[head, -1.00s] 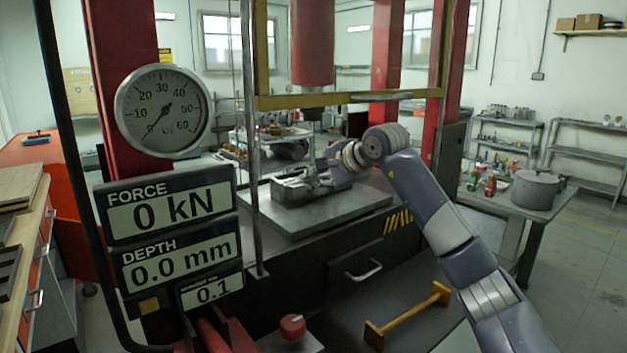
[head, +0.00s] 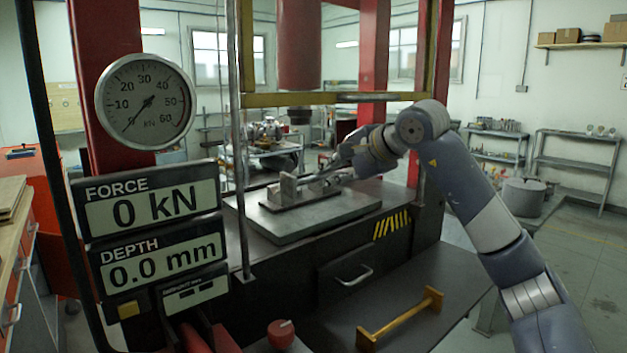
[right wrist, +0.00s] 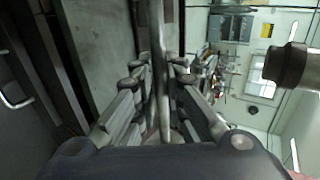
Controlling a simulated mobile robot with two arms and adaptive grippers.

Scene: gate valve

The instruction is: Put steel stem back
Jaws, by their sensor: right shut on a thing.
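My right gripper (head: 338,166) is over the right part of the press plate, beside the grey metal fixture (head: 290,190). In the right wrist view the fingers of the right gripper (right wrist: 157,80) are closed around a long thin grey rod, which looks like the steel stem (right wrist: 158,35). The stem runs between the two fingers and out past the tips toward the top of the picture. In the head view the stem is too small to tell apart from the gripper and fixture. My left gripper is not in view.
The fixture stands on a thick grey plate (head: 310,222) under the red press ram (head: 299,45). A yellow crossbar (head: 330,98) and a thin upright post (head: 238,150) bound the space. A yellow handle (head: 400,320) lies on the dark lower surface. A pot (head: 523,196) stands right.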

